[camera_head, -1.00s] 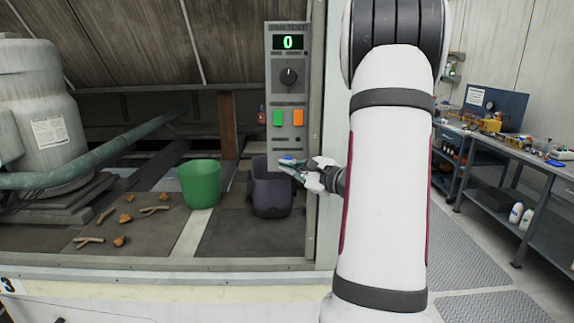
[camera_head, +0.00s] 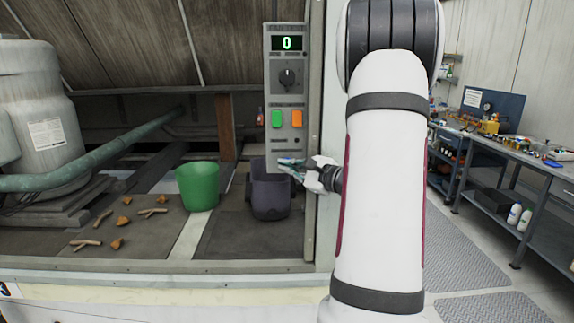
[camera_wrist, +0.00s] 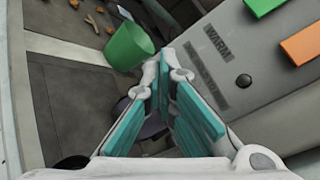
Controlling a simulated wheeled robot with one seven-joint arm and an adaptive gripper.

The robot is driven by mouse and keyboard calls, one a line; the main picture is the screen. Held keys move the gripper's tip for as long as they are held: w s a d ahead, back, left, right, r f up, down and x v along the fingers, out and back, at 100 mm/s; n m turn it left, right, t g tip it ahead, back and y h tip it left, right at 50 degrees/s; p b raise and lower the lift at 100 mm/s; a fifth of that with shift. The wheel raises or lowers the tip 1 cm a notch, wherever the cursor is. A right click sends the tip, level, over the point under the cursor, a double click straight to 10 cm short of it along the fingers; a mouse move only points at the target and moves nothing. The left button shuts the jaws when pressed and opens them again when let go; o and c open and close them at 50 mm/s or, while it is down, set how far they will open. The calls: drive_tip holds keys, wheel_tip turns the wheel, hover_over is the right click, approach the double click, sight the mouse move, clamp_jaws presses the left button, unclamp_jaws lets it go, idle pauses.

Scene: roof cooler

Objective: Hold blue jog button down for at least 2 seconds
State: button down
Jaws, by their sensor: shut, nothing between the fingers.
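A grey control panel (camera_head: 288,80) hangs on the post, with a display reading 0, a dark knob, a green button (camera_head: 277,118) and an orange button (camera_head: 296,118). A small blue patch (camera_head: 289,160) shows at the panel's lower part, right at my fingertips; I cannot tell whether it is the blue jog button or part of a finger. My gripper (camera_head: 285,165) is shut and empty at the panel's lower end. In the wrist view my gripper (camera_wrist: 163,70) has its teal-padded fingers together beside the panel face. No blue button shows there; contact cannot be told.
A small dark round button (camera_wrist: 243,81) sits on the panel near the label WARM. Wood scraps lie on the floor at left. A workbench (camera_head: 510,150) stands at right.

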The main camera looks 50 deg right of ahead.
idle(0.7)
drive_tip(key=shift+w+d+b, duration=0.25)
drive_tip(key=shift+b, duration=0.15)
drive_tip(key=shift+d+r, duration=0.15)
drive_tip(key=shift+d, duration=0.05)
idle(0.4)
